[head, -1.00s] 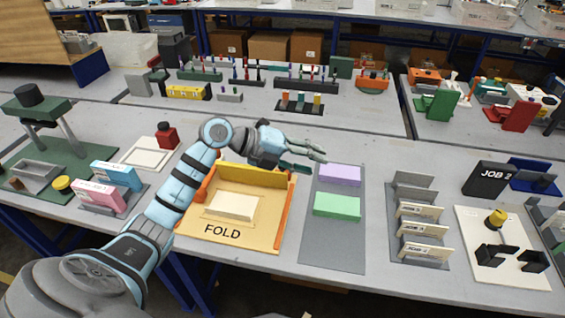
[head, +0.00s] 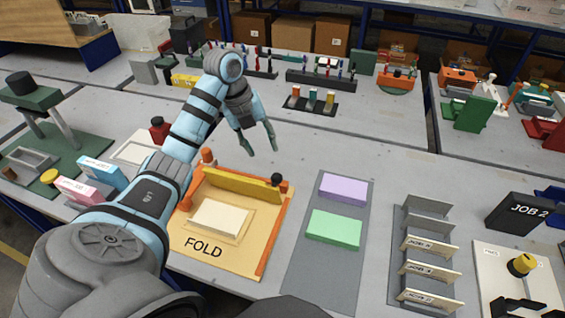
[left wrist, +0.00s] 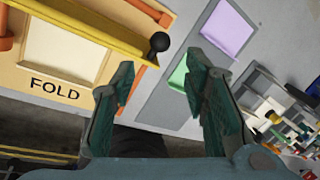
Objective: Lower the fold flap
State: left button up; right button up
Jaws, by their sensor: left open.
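The fold station (head: 253,255) is a tan board marked FOLD with a cream sheet (head: 219,219) lying on it. Its yellow fold flap (head: 240,188) stands raised along the back of the board, between orange side rails. A black knob (head: 277,180) sits at the flap's right end. In the left wrist view, the flap (left wrist: 90,25) crosses the upper left and the knob (left wrist: 159,42) shows clear of my fingers. My left gripper (head: 261,147) is open and empty, above and behind the knob, pointing down. My right gripper is not in view.
Right of the board, a grey mat (head: 325,262) holds a purple block (head: 343,189) and a green block (head: 333,229). A rack of JOB cards (head: 428,247) stands farther right. Pink and blue boxes (head: 87,183) sit at the left.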

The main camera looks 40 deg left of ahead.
pick_arm(q)
jog(key=b, duration=0.6)
send_over(274, 176)
jog(key=s+a, duration=0.1)
jog(key=s, duration=0.1)
jog(key=x, duration=0.4)
jog(key=s+a+x, duration=0.1)
jog(key=x, duration=0.2)
jog(key=shift+a+f, duration=0.15)
jog(key=shift+f, duration=0.1)
jog(key=x, duration=0.2)
jog(key=w+b+x, duration=0.1)
jog(key=x, duration=0.2)
jog(key=shift+r, duration=0.1)
jog(key=shift+w+f, duration=0.1)
jog(key=shift+f, duration=0.2)
jog(key=shift+s+r, duration=0.1)
jog(key=shift+s, duration=0.15)
grip_shut()
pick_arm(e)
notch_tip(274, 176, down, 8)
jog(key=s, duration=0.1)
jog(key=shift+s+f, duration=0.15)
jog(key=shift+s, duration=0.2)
